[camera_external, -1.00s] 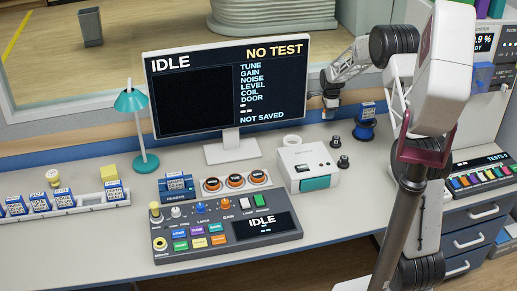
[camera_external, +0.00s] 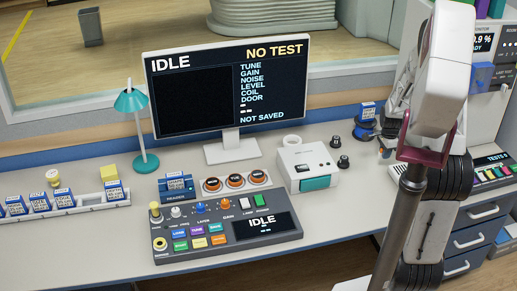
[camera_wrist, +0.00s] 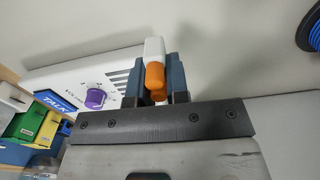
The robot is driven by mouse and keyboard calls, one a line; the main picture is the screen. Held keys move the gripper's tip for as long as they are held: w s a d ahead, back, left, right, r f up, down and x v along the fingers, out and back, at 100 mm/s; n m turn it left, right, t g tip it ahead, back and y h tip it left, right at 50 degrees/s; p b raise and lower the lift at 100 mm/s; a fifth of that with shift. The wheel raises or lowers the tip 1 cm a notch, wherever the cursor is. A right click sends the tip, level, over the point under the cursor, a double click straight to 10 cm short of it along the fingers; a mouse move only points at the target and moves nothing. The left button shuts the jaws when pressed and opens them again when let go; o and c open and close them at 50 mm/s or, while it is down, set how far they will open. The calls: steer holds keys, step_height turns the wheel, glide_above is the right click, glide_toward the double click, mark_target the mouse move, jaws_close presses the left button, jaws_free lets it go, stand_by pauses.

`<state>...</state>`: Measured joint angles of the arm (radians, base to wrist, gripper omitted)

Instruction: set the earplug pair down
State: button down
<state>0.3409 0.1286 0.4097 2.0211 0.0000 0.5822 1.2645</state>
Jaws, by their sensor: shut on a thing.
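The earplug pair (camera_wrist: 155,75), orange with a white part, sits between the two dark blue fingers of my gripper (camera_wrist: 156,82) in the wrist view. My gripper is shut on it. A pale, plain surface lies beyond the fingers; I cannot tell whether the earplugs touch it.
In the wrist view, a white unit with a purple knob (camera_wrist: 95,98) and a blue TALK label (camera_wrist: 55,103) stands close at left. A blue coiled thing (camera_wrist: 312,35) is at upper right. The external view shows black knobs (camera_external: 343,161) on the desk.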

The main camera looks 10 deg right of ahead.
steer(key=s, duration=0.3)
steer(key=s+d+f, duration=0.1)
steer(key=s, duration=0.6)
steer(key=shift+s+d+f, duration=0.15)
steer(key=shift+d, duration=0.05)
glide_above(392, 159)
steer(key=shift+s+f, duration=0.15)
steer(key=shift+f, duration=0.6)
steer(key=shift+f, duration=0.1)
steer(key=shift+f, duration=1.65)
steer(key=shift+f, duration=0.15)
steer(key=c, duration=1.1)
jaws_free()
